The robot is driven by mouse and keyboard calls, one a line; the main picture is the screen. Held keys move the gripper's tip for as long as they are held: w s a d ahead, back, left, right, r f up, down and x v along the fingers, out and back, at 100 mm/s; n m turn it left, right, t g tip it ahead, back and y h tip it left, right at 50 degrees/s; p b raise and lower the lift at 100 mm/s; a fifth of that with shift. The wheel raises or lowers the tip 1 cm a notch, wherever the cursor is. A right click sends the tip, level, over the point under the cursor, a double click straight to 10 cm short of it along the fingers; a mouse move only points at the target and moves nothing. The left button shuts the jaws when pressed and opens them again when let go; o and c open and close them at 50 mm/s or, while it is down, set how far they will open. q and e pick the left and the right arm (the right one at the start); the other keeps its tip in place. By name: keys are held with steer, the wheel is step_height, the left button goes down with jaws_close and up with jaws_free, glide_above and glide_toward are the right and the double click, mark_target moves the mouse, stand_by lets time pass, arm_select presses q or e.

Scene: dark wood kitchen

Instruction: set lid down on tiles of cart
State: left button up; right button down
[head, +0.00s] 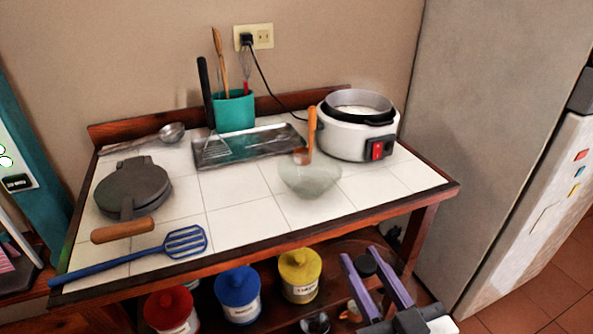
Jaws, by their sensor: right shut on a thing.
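My right gripper (376,278), with purple fingers, is at the lower right, in front of the cart's front edge. It is shut on the lid, of which a small dark round part (366,264) shows between the fingers. The rest of the lid cannot be made out. The cart (253,216) has a white tiled top with a dark wood rim. Bare tiles show at the front middle and right, beyond the gripper. The white cooker (345,140) stands uncovered at the back right, with pale contents inside. My left gripper is not in view.
A glass bowl (310,180) with an orange-handled utensil stands right of centre. A metal tray (250,146), teal utensil holder (235,112), ladle (171,133), waffle iron (133,188) and blue spatula (185,242) occupy the rest. Several jars sit on the lower shelf.

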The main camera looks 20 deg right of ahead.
steer(key=shift+s+a+f, duration=0.55)
steer(key=shift+f, duration=0.05)
steer(key=shift+w+a+f+n+y, duration=0.2)
steer(key=shift+a+f+n+y, duration=0.1)
steer(key=shift+a+y, duration=0.15)
steer(key=shift+d+r, duration=0.1)
steer(key=shift+d, duration=0.05)
